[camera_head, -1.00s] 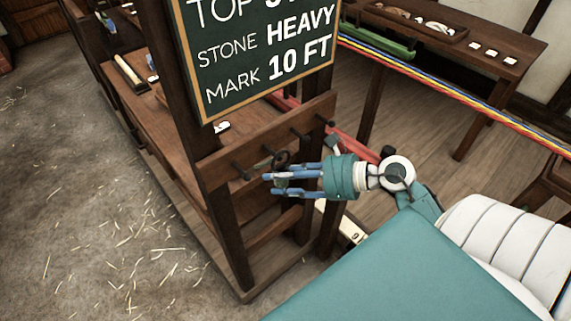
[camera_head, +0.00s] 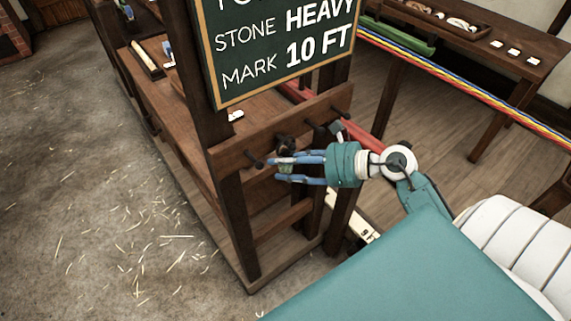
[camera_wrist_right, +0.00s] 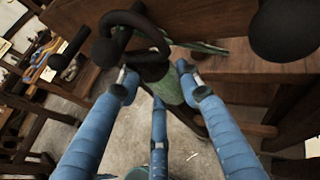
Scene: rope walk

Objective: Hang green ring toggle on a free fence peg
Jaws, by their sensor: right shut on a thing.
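My right gripper (camera_head: 277,168) is at the wooden fence rail (camera_head: 225,160), its blue fingers pointing left. In the right wrist view its fingers (camera_wrist_right: 160,92) are shut on the green ring toggle (camera_wrist_right: 168,88), whose green body shows between them. A dark ring (camera_wrist_right: 132,22) stands above the fingertips, close to a dark round peg end (camera_wrist_right: 104,52). I cannot tell whether the ring is around that peg. Another peg (camera_head: 254,160) juts out at the rail's left and looks bare. A peg (camera_head: 341,112) shows near the right end. My left gripper is not in view.
A chalkboard (camera_head: 285,50) hangs above the rail. A wooden bench (camera_head: 170,115) with tools stands behind it at the left. A striped rope (camera_head: 470,100) runs across the right. The straw-strewn floor (camera_head: 110,210) at the left is clear.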

